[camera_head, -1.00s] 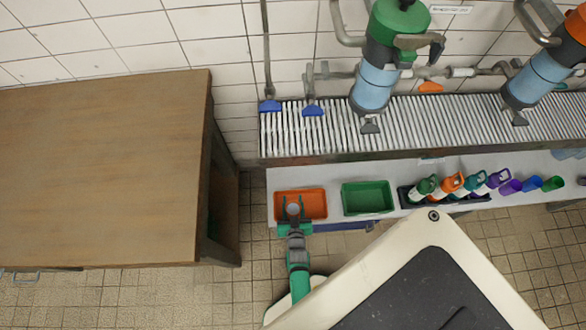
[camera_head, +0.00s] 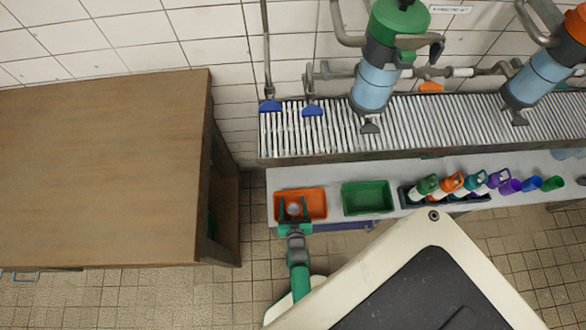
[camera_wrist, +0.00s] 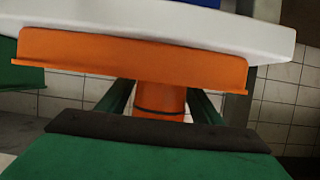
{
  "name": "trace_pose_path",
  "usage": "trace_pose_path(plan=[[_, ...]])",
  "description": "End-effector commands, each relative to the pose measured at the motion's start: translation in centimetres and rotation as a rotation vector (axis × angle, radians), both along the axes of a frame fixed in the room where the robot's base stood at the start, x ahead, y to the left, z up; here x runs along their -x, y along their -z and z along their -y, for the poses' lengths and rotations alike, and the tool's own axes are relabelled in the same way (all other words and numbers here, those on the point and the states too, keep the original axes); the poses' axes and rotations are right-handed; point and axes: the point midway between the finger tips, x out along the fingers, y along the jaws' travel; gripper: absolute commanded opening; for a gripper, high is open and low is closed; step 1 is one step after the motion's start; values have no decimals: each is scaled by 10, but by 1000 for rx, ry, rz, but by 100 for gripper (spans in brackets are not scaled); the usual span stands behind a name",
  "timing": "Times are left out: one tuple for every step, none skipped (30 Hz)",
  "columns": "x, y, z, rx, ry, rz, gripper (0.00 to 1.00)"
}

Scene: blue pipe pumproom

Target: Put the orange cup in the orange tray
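The orange tray (camera_head: 316,193) sits on the white bench at its left end. The orange cup (camera_head: 293,208) stands within the tray's outline near its front edge, and I look down into its pale mouth. In the wrist view the cup (camera_wrist: 160,98) shows partly behind the tray's wall (camera_wrist: 130,60). My green gripper (camera_head: 293,210) reaches over the tray's front edge. Its fingers are apart, one on each side of the cup, with small gaps. In the wrist view the fingers (camera_wrist: 160,105) flank the cup. The cup's base is hidden.
A green tray (camera_head: 367,198) stands just right of the orange one. Further right, a dark rack (camera_head: 412,197) holds several bottles, with loose cups (camera_head: 532,183) beyond. A ribbed metal shelf (camera_head: 420,125) runs behind. A wooden table (camera_head: 100,170) stands at left.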

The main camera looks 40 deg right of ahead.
Motion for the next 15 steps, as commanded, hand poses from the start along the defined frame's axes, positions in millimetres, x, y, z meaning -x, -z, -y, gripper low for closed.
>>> trace_pose_path(plan=[[0, 0, 0, 0, 0, 0, 59], [0, 0, 0, 0, 0, 0, 59], [0, 0, 0, 0, 0, 0, 59], [0, 0, 0, 0, 0, 0, 59], [0, 0, 0, 0, 0, 0, 59], [0, 0, 0, 0, 0, 0, 59], [0, 0, 0, 0, 0, 0, 59], [0, 0, 0, 0, 0, 0, 59], [0, -1, 0, 0, 0, 0, 59], [0, -2, 0, 0, 0, 0, 59], [2, -3, -1, 0, 0, 0, 59], [5, -4, -3, -1, 0, -1, 59], [8, -4, -4, -1, 0, -2, 59], [11, -6, -6, -1, 0, -2, 59], [15, -8, -9, -1, 1, -2, 59]])
